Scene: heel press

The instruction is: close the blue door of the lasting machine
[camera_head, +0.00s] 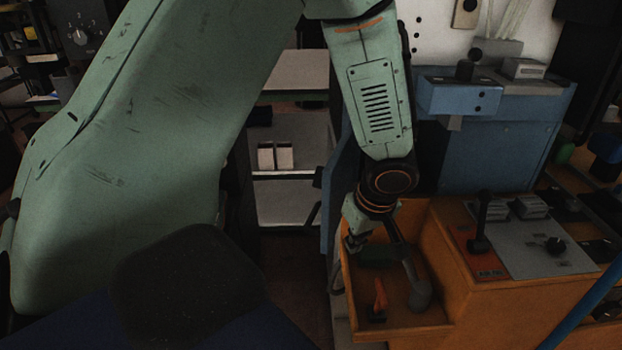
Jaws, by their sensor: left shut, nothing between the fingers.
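The lasting machine has a blue body (490,155) at the right, behind an orange housing (520,318). A narrow blue panel (331,200), which looks like the door seen nearly edge-on, stands at the machine's left side, partly hidden behind my left arm. I cannot tell exactly how far it stands open. My left gripper (352,243) points down, shut and empty, just right of this panel and over the left part of an orange tray (440,333). Whether it touches the panel is unclear. My right gripper is out of view.
The orange tray holds a grey bent part (419,292) and a small orange-handled item (380,296). A black lever (480,222) rises from the control panel (540,248). Shelves (290,188) stand behind, left of the machine. A dark gap of floor lies before them.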

